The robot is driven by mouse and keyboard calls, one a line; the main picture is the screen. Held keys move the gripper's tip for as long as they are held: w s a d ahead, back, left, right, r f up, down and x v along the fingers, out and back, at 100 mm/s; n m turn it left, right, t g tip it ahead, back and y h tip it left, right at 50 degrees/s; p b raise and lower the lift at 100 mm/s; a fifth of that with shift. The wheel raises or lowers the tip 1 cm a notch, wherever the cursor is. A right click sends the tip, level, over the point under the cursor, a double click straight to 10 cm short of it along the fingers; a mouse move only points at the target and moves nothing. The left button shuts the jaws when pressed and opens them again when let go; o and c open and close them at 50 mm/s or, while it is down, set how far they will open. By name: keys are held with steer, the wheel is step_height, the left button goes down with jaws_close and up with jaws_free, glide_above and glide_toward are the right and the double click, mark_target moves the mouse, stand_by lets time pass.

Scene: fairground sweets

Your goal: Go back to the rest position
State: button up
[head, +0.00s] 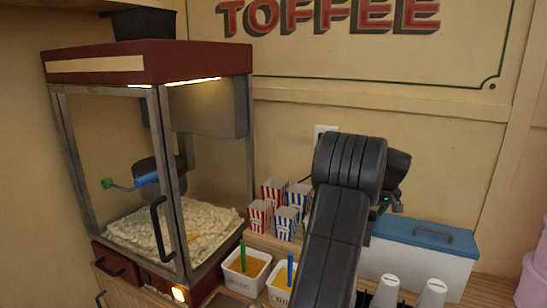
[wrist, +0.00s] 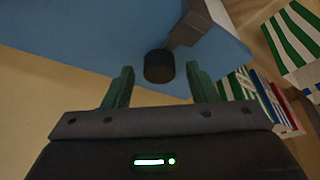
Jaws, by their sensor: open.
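My gripper (wrist: 158,68) shows in the wrist view with its two dark green fingers spread apart. Nothing is held between them. A short black cylinder (wrist: 159,67) shows in the gap beyond the fingers, against a blue surface (wrist: 90,35); I cannot tell how far off it is. In the head view my dark arm rises at the right of centre and hides most of the gripper, which is near the blue-lidded box (head: 425,233).
A popcorn machine (head: 150,62) with popcorn inside stands at the left. Red and blue striped cartons (head: 272,208) stand beside it. Two white tubs (head: 240,275) with green and blue handles are in front. White cups (head: 432,293) stand at the lower right. Green-striped cartons (wrist: 293,38) show in the wrist view.

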steer(key=shift+d+n, duration=0.1)
steer(key=shift+n, duration=0.5)
steer(key=shift+y, duration=0.3)
